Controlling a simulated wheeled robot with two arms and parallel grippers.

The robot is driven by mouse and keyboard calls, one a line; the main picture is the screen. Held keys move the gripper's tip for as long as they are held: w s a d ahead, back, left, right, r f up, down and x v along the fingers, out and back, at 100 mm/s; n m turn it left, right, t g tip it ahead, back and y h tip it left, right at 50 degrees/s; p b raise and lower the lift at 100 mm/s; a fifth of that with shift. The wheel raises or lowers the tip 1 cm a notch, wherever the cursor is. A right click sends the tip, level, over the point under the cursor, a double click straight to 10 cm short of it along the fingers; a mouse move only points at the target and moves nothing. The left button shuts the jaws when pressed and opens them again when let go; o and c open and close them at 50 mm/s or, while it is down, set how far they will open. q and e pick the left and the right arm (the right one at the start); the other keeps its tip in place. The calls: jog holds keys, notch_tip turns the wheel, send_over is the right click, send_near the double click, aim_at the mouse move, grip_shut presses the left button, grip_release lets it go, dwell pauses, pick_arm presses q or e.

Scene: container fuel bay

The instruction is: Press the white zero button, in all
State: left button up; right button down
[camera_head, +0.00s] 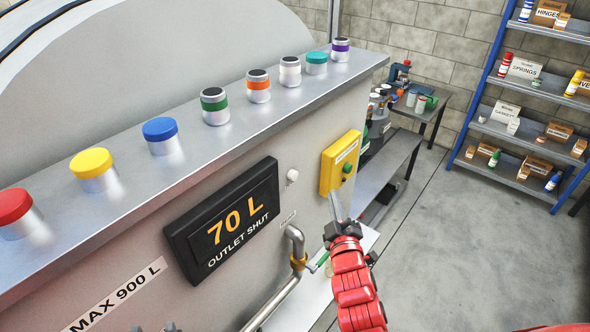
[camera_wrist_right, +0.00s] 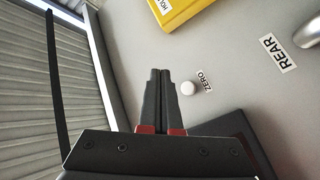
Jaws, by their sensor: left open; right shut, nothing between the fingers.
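The white zero button (camera_head: 292,175) is a small round knob on the grey tank front, just right of the black display (camera_head: 225,222), which reads "70 L OUTLET SHUT". In the right wrist view the zero button (camera_wrist_right: 189,88) sits beside its "ZERO" label. My right gripper (camera_head: 336,204) is shut and empty, to the right of the button and below the yellow box. In its wrist view the shut fingertips (camera_wrist_right: 159,72) appear left of the button, with a visible gap in the picture. The button is unobstructed. My left gripper is not in view.
A bent metal pipe (camera_head: 296,244) with a valve handle is below. Several coloured-lid jars line the ledge (camera_head: 240,135). Shelves (camera_head: 520,138) stand far right, beyond open floor.

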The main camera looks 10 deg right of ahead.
aim_at(293, 175)
jog(key=w+a+b, duration=0.4)
jog(key=w+a, duration=0.1)
jog(key=w, duration=0.2)
jog(key=shift+a, duration=0.25)
dwell(0.3)
dwell(1.8)
jog(key=shift+w+a+b, duration=0.25)
jog(key=shift+w+b, duration=0.1)
jog(key=shift+b, duration=0.25)
jog(key=shift+w+a+b, duration=0.25)
jog(key=shift+w+b, duration=0.05)
jog(key=shift+b, duration=0.15)
dwell(0.4)
jog(key=shift+s+d, duration=0.1)
dwell(0.3)
jog(key=shift+s+d+r+p, duration=0.1)
jog(key=shift+s+d+p, duration=0.25)
jog(key=shift+s, duration=0.25)
